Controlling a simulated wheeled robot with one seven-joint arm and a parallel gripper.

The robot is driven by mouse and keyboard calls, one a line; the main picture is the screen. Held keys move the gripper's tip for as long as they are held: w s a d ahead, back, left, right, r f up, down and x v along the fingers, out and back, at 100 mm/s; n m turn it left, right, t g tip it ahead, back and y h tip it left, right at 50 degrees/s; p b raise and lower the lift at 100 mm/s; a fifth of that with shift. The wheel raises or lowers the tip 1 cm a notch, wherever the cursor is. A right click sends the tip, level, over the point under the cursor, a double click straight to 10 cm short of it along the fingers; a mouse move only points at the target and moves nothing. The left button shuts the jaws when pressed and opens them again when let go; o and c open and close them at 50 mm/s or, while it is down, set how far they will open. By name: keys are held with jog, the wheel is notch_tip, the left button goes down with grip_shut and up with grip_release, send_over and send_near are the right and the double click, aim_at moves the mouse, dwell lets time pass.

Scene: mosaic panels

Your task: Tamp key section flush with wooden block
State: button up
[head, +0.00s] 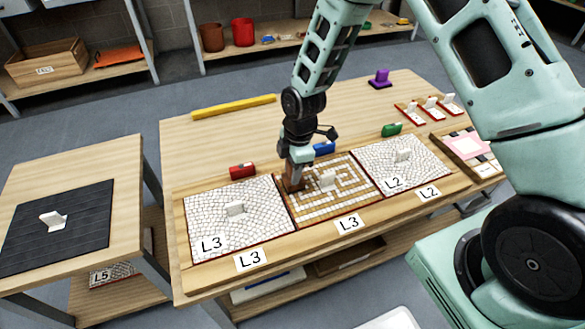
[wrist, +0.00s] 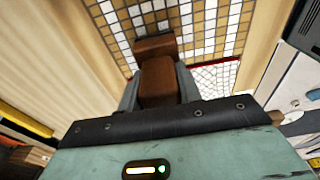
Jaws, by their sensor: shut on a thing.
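My gripper (head: 297,166) is shut on a brown wooden block (head: 294,184). I cannot tell whether the block touches the tiles.
White mosaic panels lie on the left (head: 240,238) and right (head: 405,172) of the middle one. A red block (head: 242,171), a blue block (head: 324,148) and a green block (head: 392,129) stand behind them. A yellow bar (head: 234,106) lies at the table's back edge. A side table (head: 118,165) stands left.

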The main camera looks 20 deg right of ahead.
jog(key=shift+f, duration=0.55)
dwell(2.7)
jog(key=shift+r+p, duration=0.15)
jog(key=shift+p, duration=0.2)
notch_tip(320, 180, up, 7)
jog(key=p, duration=0.6)
dwell(0.4)
